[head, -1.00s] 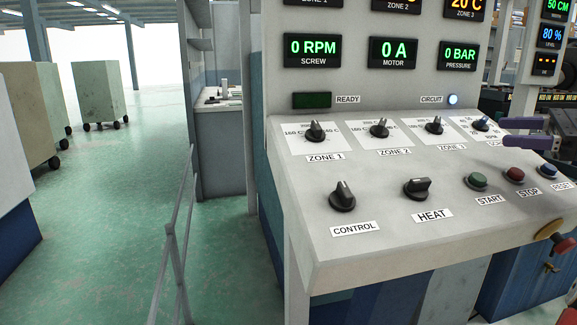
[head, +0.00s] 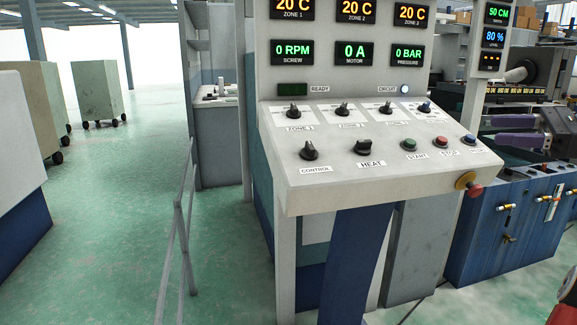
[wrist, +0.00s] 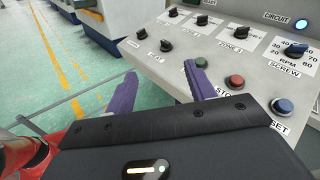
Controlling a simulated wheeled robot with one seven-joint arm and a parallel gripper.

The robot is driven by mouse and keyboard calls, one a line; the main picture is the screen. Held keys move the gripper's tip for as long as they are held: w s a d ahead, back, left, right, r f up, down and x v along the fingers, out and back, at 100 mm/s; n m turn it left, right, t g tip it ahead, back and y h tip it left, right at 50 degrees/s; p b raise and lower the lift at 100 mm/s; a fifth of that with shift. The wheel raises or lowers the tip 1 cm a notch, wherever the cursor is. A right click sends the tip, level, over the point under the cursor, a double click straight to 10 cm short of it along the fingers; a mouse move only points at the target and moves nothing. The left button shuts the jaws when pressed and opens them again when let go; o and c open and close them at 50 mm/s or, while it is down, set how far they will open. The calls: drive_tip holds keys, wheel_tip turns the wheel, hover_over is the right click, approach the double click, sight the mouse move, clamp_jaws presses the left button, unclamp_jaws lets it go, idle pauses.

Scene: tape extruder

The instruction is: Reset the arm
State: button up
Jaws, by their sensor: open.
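My gripper (head: 492,131) has purple fingers and shows at the right of the head view, right of the sloped control panel (head: 380,185). In the wrist view my gripper (wrist: 161,72) has its two fingers spread apart with nothing between them. The right finger overlaps the panel near the green START button (wrist: 200,62) in that picture; contact cannot be told. The left finger is over the floor in the picture. The red STOP button (wrist: 235,82) and blue RESET button (wrist: 282,106) lie to the right.
The panel carries several black knobs, including CONTROL (head: 309,151) and HEAT (head: 362,146). A red-tipped knob (head: 474,190) sticks out at its front right corner. A blue cabinet (head: 510,225) stands to the right. A grey railing (head: 180,235) stands at left, with open green floor beyond.

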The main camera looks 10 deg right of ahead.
drive_tip(key=w+a+f+n+g+h, duration=0.1)
drive_tip(key=w+a+f+h, duration=0.15)
drive_tip(key=a, duration=0.45)
drive_tip(key=w+a+f+n+g+h, duration=0.1)
drive_tip(key=w+a+f, duration=0.15)
drive_tip(key=a, duration=0.55)
drive_tip(key=s+a+f+n+g+h, duration=0.1)
drive_tip(key=a+f+n+h, duration=0.15)
drive_tip(key=a, duration=0.25)
drive_tip(key=s+a+f+n+g+h, duration=0.1)
drive_tip(key=s+a+f+n, duration=0.1)
drive_tip(key=a+f, duration=0.3)
drive_tip(key=s+a+f+n+h, duration=0.3)
drive_tip(key=s+f+n, duration=0.4)
drive_tip(key=s+f, duration=0.2)
drive_tip(key=s+a+f+n+h, duration=0.3)
drive_tip(key=s+f+n, duration=0.5)
drive_tip(key=s+f, duration=0.1)
drive_tip(key=shift+s+a+f+h, duration=0.3)
drive_tip(key=shift+s+f+h, duration=0.1)
drive_tip(key=shift+s, duration=0.35)
